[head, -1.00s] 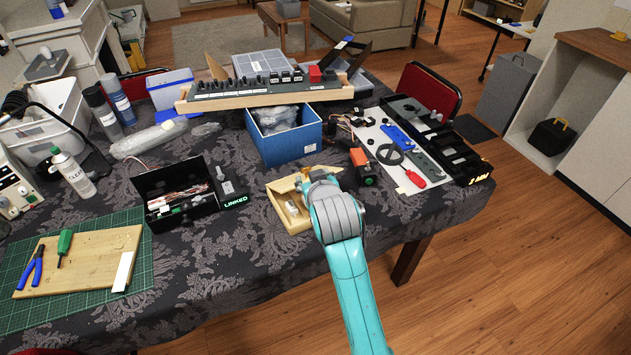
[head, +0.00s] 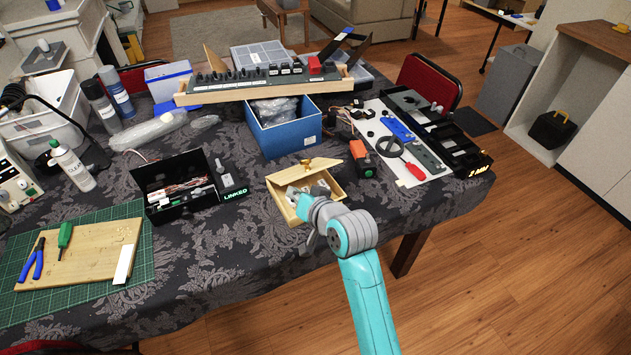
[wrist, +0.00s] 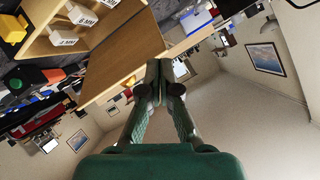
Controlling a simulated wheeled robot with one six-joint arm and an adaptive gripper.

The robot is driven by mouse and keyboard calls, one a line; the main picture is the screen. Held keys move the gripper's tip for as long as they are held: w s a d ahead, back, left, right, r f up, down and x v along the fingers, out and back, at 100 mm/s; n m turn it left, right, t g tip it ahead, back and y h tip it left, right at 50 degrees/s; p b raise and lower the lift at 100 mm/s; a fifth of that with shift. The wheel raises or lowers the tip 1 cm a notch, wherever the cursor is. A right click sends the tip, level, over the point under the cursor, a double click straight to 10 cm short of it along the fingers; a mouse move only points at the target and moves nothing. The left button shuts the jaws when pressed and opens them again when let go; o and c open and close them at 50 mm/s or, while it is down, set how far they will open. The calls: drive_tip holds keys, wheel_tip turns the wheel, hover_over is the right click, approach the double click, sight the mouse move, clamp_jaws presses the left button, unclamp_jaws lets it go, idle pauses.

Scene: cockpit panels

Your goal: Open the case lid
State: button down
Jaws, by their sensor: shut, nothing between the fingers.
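The case is a small pale wooden box (head: 283,207) on the cloth, near the table's front edge. Its lid (head: 290,176) stands raised along the back, with a brass catch (head: 308,162) at its top edge. Small white pieces lie inside. In the wrist view the lid (wrist: 122,55) is a broad brown panel beside compartments with white labelled blocks (wrist: 80,14). My gripper (wrist: 167,68) is shut and empty, its tips close to the lid's edge; I cannot tell whether they touch.
A black box marked LINKED (head: 180,190) stands to the left and a blue box (head: 285,135) behind. An orange and black device (head: 362,158) is close on the right, beside a white board (head: 405,145) with tools. Bare cloth lies in front of the LINKED box.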

drive_tip(key=s+d+f+m+t+y, duration=0.1)
drive_tip(key=s+d+f+m+t, duration=0.3)
drive_tip(key=m, duration=1.1)
drive_tip(key=w+d+f+m+t, duration=0.1)
drive_tip(key=d+f+m+t, duration=0.35)
drive_tip(key=m, duration=1.05)
drive_tip(key=shift+g, duration=0.95)
drive_tip(key=x, duration=0.5)
drive_tip(key=d+x, duration=0.1)
drive_tip(key=x, duration=0.2)
drive_tip(key=shift+w+f, duration=0.35)
drive_tip(key=shift+w, duration=0.3)
drive_tip(key=shift+w+a+r, duration=0.2)
drive_tip(key=shift+w+r, duration=0.35)
drive_tip(key=shift+r, duration=0.2)
drive_tip(key=shift+w+a+r, duration=0.25)
drive_tip(key=shift+w+r, duration=0.3)
drive_tip(key=shift+r, duration=0.25)
